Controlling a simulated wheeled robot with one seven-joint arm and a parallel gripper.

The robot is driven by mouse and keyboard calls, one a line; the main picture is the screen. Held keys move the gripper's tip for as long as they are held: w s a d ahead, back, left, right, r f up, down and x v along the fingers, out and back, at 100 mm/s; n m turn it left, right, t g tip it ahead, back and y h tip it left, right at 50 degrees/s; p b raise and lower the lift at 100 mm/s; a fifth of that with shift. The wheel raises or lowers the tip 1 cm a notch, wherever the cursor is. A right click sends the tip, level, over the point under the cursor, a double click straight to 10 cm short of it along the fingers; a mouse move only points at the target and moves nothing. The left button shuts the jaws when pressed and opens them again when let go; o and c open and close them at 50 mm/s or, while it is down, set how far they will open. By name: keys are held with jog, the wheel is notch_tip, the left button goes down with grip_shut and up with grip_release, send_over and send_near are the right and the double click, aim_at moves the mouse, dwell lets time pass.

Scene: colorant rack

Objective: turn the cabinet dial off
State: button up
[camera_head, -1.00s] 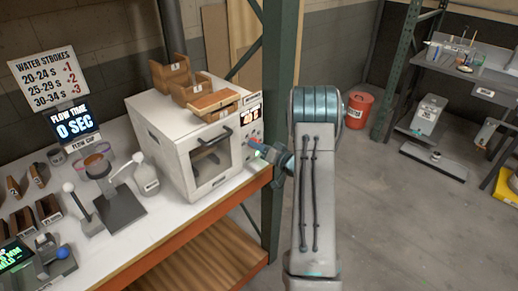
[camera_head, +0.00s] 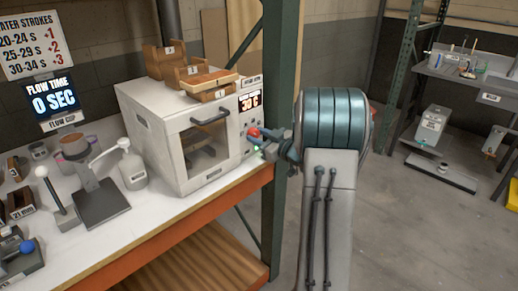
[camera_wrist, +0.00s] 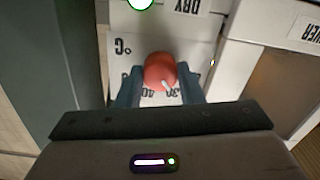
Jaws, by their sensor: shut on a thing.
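The white cabinet (camera_head: 160,135) stands on the bench with a glass door and a lit display (camera_head: 250,101) that reads 30 C. Its red round dial (camera_head: 253,132) is on the right part of the front, below the display. In the wrist view the dial (camera_wrist: 160,71) lies between the two fingers, and its white pointer mark faces the lower right, near the printed 30. My gripper (camera_wrist: 160,88) is shut on the dial. In the head view my gripper (camera_head: 259,140) reaches the panel from the right and partly hides it.
A green rack post (camera_head: 288,70) stands just behind my gripper and arm. Wooden boxes (camera_head: 213,81) sit on top of the cabinet. Open floor (camera_head: 420,230) lies to the right.

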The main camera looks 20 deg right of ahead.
jog(key=n+b, duration=0.4)
jog(key=b, duration=0.1)
jog(key=shift+f, duration=0.25)
jog(key=n+b, duration=0.3)
jog(key=shift+r, duration=0.3)
jog(key=o, duration=1)
jog(key=v, duration=1.3)
jog(key=shift+s, duration=0.45)
